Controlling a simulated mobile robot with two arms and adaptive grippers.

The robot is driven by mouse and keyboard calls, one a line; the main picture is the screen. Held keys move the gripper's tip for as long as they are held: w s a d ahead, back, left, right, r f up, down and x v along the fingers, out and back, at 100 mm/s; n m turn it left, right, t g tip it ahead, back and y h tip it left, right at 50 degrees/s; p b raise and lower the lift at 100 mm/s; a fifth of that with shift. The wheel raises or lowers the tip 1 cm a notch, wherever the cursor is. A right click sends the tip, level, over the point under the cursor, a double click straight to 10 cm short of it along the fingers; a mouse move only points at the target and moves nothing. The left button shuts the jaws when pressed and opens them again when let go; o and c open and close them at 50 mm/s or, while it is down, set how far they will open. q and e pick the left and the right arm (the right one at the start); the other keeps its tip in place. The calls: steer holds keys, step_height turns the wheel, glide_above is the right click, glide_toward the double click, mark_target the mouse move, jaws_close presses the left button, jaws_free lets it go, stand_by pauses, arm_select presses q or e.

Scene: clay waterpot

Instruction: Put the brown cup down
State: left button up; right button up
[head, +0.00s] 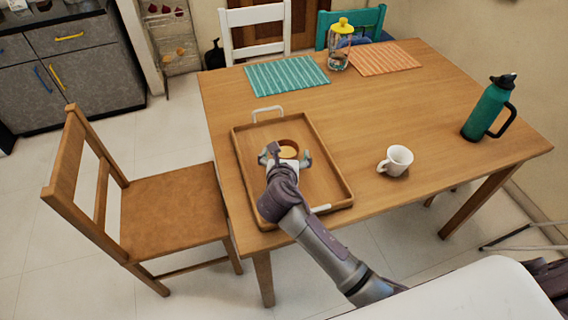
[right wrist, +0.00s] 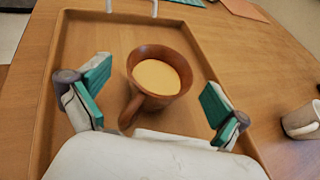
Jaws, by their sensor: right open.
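The brown cup (right wrist: 142,92) stands upright in the wooden tray, with a pale tan inside and its handle toward my wrist. In the head view the cup (head: 289,145) is partly hidden by my right gripper (head: 287,158). That gripper is open, its teal-padded fingers (right wrist: 155,103) spread on both sides of the cup, with visible gaps in the right wrist view. The tray (head: 335,178) has white handles and lies on the wooden table. My left gripper is not in view.
A white cup (head: 397,160) stands right of the tray. A teal bottle (head: 489,107) is at the table's right, and a yellow-lidded jar (head: 339,50) stands at the back between a teal mat (head: 286,75) and an orange mat (head: 385,58). A wooden chair (head: 165,205) stands at left.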

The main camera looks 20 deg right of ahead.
steer(key=v, duration=1)
steer(key=shift+s+p, duration=0.2)
steer(key=shift+p, duration=0.2)
steer(key=shift+r, duration=0.15)
